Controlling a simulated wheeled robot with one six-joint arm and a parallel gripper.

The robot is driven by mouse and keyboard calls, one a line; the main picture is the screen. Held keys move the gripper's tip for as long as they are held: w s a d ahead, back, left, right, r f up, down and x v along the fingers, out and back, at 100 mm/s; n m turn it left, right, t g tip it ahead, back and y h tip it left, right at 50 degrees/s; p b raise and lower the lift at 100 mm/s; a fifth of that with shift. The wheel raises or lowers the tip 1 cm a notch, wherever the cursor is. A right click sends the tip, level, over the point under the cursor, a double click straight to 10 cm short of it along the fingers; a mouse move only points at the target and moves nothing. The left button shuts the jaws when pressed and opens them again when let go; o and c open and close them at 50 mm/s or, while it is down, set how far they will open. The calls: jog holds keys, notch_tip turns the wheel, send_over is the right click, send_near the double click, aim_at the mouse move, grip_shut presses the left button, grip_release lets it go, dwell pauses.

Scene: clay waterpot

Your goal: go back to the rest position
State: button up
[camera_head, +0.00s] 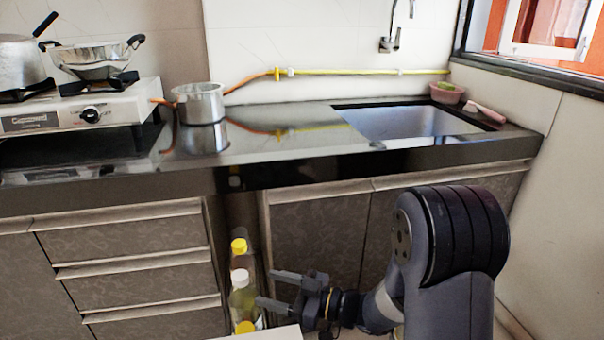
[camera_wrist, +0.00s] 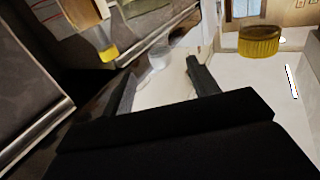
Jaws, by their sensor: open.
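My gripper (camera_head: 266,288) is open, low in front of the cabinets in the head view. Its two fingers point left, toward a group of bottles. In the wrist view my gripper (camera_wrist: 162,78) shows its fingers apart. A white-capped bottle (camera_head: 242,303) stands beside the fingertips in the head view; its white cap (camera_wrist: 160,57) appears beyond the gap between the fingers in the wrist view. I see nothing held. Whether a finger touches the bottle I cannot tell.
A yellow-capped bottle (camera_head: 239,248) stands behind, and another yellow cap (camera_head: 245,327) is nearer. A white surface (camera_head: 272,334) lies below my gripper. The black counter (camera_head: 290,150) above holds a stove (camera_head: 80,108), a steel pot (camera_head: 200,104) and a sink (camera_head: 410,121).

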aim_at(241, 275)
jog(key=b+x, duration=0.2)
jog(key=x, duration=0.5)
jog(key=shift+a+f, duration=0.15)
jog(key=shift+a, duration=0.2)
jog(key=shift+w+a+r+p, duration=0.1)
jog(key=shift+w+r+p, duration=0.05)
jog(key=shift+r+p, duration=0.9)
jog(key=shift+r, duration=0.3)
jog(key=shift+f, duration=0.1)
